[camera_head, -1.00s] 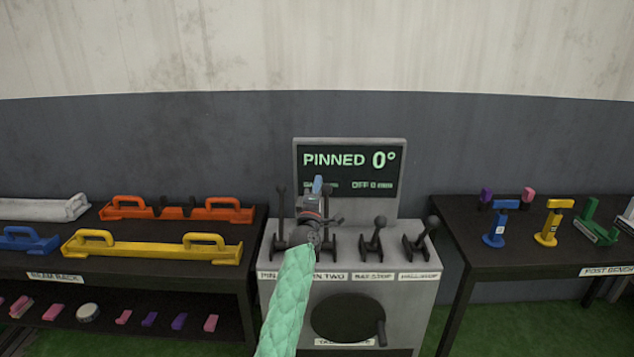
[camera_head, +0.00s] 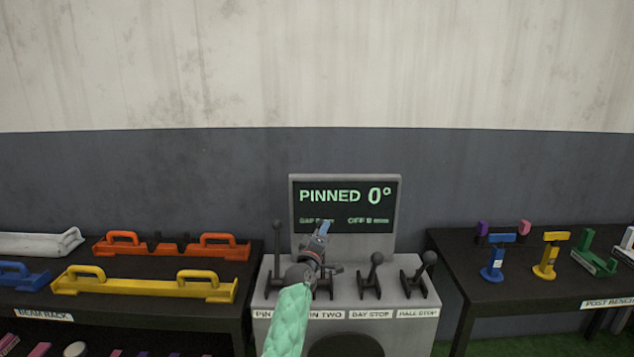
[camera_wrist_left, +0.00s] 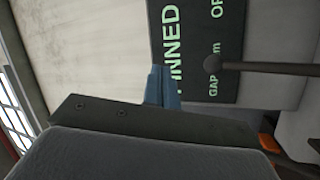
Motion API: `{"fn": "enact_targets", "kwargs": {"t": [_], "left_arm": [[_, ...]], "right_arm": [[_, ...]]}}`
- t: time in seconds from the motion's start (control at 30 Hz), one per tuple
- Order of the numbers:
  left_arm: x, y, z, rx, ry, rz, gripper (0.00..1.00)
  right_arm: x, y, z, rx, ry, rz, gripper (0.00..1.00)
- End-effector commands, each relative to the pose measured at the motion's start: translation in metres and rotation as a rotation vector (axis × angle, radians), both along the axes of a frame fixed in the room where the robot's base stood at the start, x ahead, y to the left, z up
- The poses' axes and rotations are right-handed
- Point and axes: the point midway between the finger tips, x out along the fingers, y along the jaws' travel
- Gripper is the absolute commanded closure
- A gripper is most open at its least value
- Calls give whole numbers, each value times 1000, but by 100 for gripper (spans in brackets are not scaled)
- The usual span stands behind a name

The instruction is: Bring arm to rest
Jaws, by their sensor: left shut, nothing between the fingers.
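My left gripper (camera_head: 324,229) is raised in front of the control console (camera_head: 286,337), over its second lever. Its blue fingers are shut with nothing between them, and they overlap the lower part of the display (camera_head: 347,210). The fingers (camera_wrist_left: 162,90) also show in the left wrist view, with the display (camera_wrist_left: 205,30) behind them. My left arm in its green sleeve (camera_head: 287,322) comes up from the bottom. The second lever is mostly hidden behind the gripper. My right gripper is not in view.
The console carries several levers, including the left one (camera_head: 277,250), the bay stop lever (camera_head: 372,275) and the rightmost one (camera_head: 419,274). A beam rack (camera_head: 150,312) stands left, with an orange beam (camera_head: 170,246) and yellow beam (camera_head: 145,286). A post bench (camera_head: 500,298) stands right.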

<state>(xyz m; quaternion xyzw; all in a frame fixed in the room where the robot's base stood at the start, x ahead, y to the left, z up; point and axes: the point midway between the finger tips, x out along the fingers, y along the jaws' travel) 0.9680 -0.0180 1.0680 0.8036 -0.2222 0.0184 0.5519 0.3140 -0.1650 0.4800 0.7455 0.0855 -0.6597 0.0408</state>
Motion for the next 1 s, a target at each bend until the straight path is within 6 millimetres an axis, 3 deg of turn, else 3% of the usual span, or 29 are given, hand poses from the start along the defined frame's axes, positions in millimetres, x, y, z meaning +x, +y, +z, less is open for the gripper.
{"fn": "enact_targets", "kwargs": {"t": [0.17, 0.37, 0.47, 0.67, 1.0], "left_arm": [[-10, -19, -13, 320, 50, -60, 100], [-25, -12, -35, 645, 111, -101, 100], [-42, 1, -69, 799, 173, -123, 100], [-90, 36, -156, 1038, 328, -173, 100], [-212, 100, -311, 1277, 617, -271, 100]], "right_arm": [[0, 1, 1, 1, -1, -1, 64], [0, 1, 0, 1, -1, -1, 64], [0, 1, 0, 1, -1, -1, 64], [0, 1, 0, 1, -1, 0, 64], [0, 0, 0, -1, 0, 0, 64]]}}
